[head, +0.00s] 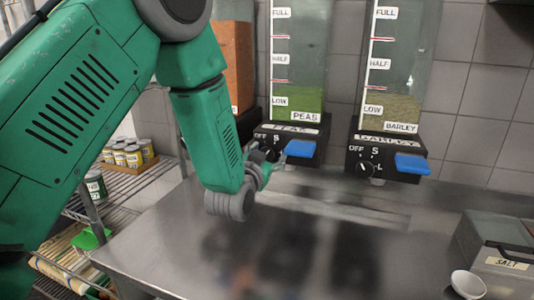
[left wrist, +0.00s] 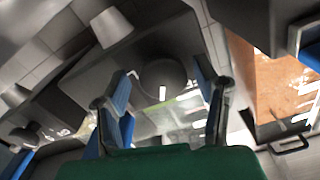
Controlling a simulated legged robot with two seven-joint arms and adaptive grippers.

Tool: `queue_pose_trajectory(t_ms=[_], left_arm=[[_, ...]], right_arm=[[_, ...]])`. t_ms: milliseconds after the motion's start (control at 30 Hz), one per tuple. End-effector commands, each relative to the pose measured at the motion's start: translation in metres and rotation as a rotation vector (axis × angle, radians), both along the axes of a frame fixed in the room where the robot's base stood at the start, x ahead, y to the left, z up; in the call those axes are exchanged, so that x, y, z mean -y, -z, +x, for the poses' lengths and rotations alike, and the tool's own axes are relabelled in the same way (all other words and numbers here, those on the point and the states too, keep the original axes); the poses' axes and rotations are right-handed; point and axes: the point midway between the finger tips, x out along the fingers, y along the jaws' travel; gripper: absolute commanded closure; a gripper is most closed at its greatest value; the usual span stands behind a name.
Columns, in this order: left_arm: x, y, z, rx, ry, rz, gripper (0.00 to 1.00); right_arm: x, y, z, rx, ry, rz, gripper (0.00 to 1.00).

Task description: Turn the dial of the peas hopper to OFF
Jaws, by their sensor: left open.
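The peas hopper (head: 298,104) hangs on the back wall, with green peas near its LOW mark. Its black base carries a blue lever (head: 300,148). The peas dial is mostly hidden behind my left gripper (head: 262,166) in the head view, so its setting cannot be read there. In the left wrist view a round dark dial (left wrist: 163,76) with a white mark shows between the two blue-padded fingers of my left gripper (left wrist: 165,84). The fingers are open, one on each side of the dial, with gaps visible. My right gripper is not in view.
The barley hopper (head: 400,100) is to the right, with its own dial (head: 366,168) and blue lever (head: 412,164). An orange-filled hopper (head: 236,60) is to the left. A salt box (head: 500,240) and white bowl (head: 468,284) stand right on the mostly clear steel counter (head: 390,255).

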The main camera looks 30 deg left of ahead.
Motion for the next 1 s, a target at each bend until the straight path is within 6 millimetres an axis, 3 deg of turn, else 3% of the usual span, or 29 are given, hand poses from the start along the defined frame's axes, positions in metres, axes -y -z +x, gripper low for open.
queue_pose_trajectory(t_ms=[267, 300, 433, 1000], left_arm=[[-0.007, 0.0027, 0.0015, -0.001, -0.002, -0.006, 0.44], [-0.0079, 0.0031, 0.0016, -0.001, -0.002, -0.007, 0.51], [-0.0084, 0.0034, 0.0017, -0.001, -0.001, -0.007, 0.96], [-0.0063, 0.0045, 0.0007, 0.017, -0.003, -0.094, 0.96]], right_arm=[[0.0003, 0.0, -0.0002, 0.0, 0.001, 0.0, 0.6], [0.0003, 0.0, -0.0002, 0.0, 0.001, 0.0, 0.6], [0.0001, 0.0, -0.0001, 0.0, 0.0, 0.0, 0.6], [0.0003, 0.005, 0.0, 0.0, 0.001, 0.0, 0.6]])
